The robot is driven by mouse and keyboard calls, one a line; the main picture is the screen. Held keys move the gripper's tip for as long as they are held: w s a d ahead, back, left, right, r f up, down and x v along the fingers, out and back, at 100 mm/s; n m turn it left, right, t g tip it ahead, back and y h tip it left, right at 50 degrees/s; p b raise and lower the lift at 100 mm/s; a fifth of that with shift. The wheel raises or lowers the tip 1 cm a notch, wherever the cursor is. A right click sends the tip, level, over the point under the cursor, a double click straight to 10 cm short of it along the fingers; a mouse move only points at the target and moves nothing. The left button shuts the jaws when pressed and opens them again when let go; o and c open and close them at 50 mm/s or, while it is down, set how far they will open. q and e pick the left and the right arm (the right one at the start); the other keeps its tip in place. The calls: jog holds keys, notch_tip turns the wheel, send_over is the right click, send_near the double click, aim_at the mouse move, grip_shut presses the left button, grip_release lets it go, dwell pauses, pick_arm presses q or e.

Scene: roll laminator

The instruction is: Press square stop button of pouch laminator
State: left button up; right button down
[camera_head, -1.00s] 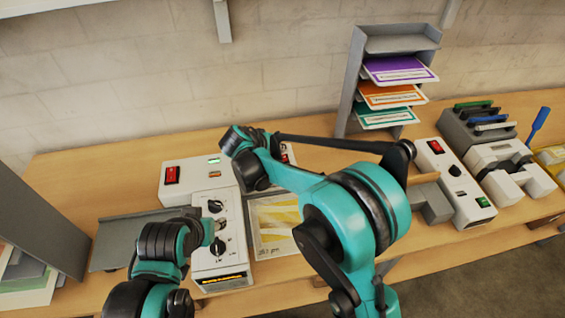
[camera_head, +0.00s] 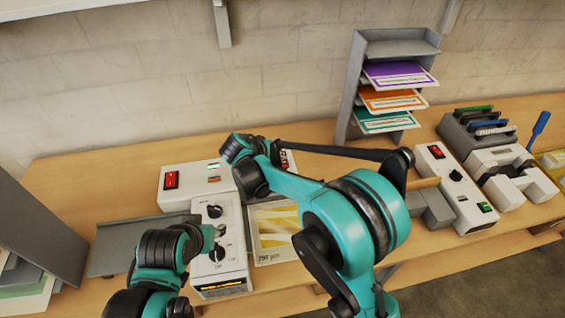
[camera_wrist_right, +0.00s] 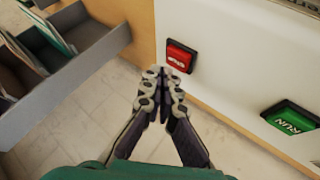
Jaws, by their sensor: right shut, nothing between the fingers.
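In the head view my right arm hides part of the machine. My left gripper (camera_head: 217,231) is by the front panel, its fingers not clear.
A grey rack (camera_head: 358,85) with coloured sheets stands at the back. Another white device (camera_head: 458,187) with red and green switches is at the right. A grey panel (camera_head: 38,235) stands at the left. The wooden bench (camera_head: 105,165) is bare behind the grey tray.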

pick_arm(q)
jog(key=shift+f, duration=0.15)
pick_arm(e)
jog(key=shift+f, duration=0.15)
pick_arm(q)
jog(key=shift+f+b, duration=0.3)
jog(key=shift+b, duration=0.1)
pick_arm(e)
jog(key=shift+f, duration=0.3)
pick_arm(q)
jog(key=shift+f+b, duration=0.4)
pick_arm(e)
jog(key=shift+f, duration=0.45)
pick_arm(q)
jog(key=shift+r, duration=0.1)
pick_arm(e)
jog(key=shift+r, duration=0.1)
pick_arm(q)
jog(key=shift+r+p, duration=0.45)
jog(key=shift+p, duration=0.1)
pick_arm(e)
jog(key=shift+r, duration=0.8)
jog(key=shift+r+p, duration=1.6)
jog(key=shift+r, duration=0.95)
pick_arm(q)
notch_tip(320, 180, up, 3)
jog(key=shift+r, duration=0.1)
pick_arm(e)
jog(key=shift+f, duration=0.1)
